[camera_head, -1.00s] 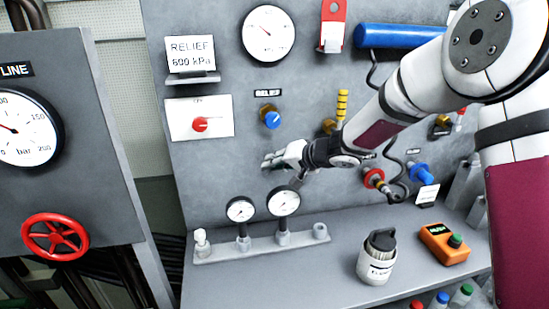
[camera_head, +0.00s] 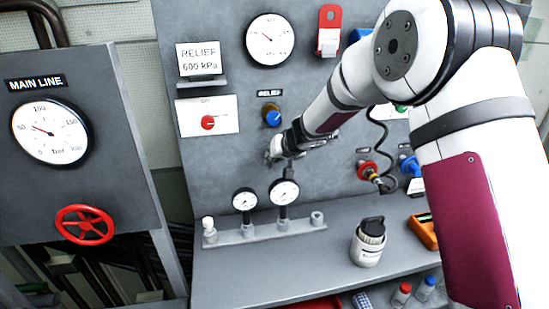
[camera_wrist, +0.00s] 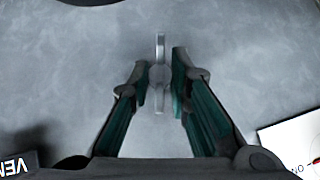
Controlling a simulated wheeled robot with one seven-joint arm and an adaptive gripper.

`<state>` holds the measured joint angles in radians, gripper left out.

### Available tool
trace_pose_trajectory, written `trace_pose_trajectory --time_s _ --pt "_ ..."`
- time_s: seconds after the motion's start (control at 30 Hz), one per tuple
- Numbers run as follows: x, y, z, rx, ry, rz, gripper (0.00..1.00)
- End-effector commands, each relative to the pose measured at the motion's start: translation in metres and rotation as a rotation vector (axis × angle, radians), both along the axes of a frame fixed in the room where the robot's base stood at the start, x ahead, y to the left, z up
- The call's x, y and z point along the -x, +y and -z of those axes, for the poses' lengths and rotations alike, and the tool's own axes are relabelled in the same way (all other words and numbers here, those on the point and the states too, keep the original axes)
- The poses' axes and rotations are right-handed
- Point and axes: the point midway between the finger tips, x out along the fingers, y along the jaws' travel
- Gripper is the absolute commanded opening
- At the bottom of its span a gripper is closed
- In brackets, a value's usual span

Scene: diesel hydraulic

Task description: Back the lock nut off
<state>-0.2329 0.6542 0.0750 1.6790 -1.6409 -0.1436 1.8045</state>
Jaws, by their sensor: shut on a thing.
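The relief valve has a blue knob (camera_head: 273,118) and a brass-coloured part (camera_head: 268,110) behind it, on the grey panel under a RELIEF label. I cannot make out the lock nut separately. My gripper (camera_head: 271,153) is at the panel just below this valve, clear of the knob in the picture. An upside-down label beginning VEN (camera_wrist: 13,168) is at the lower left there.
Two small gauges (camera_head: 284,191) stand on a manifold (camera_head: 260,234) below my gripper. A white plate with a red knob (camera_head: 208,122) is to its left. A white container (camera_head: 368,242) stands on the ledge. My arm covers the panel's right side.

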Motion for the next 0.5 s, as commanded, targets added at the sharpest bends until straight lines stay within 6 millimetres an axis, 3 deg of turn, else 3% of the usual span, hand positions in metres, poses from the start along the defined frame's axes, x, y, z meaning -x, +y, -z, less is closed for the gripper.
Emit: trace_pose_trajectory --time_s 0.3,0.33,0.4,0.5 --pt "-0.0004 -0.0008 0.0007 0.001 0.000 0.001 0.00" --pt "-0.0004 -0.0008 0.0007 0.001 0.000 0.002 0.22" --pt "-0.0004 -0.0008 0.0007 0.001 0.000 0.002 0.38" --pt "-0.0003 -0.0005 0.0005 0.000 0.000 0.001 0.38"
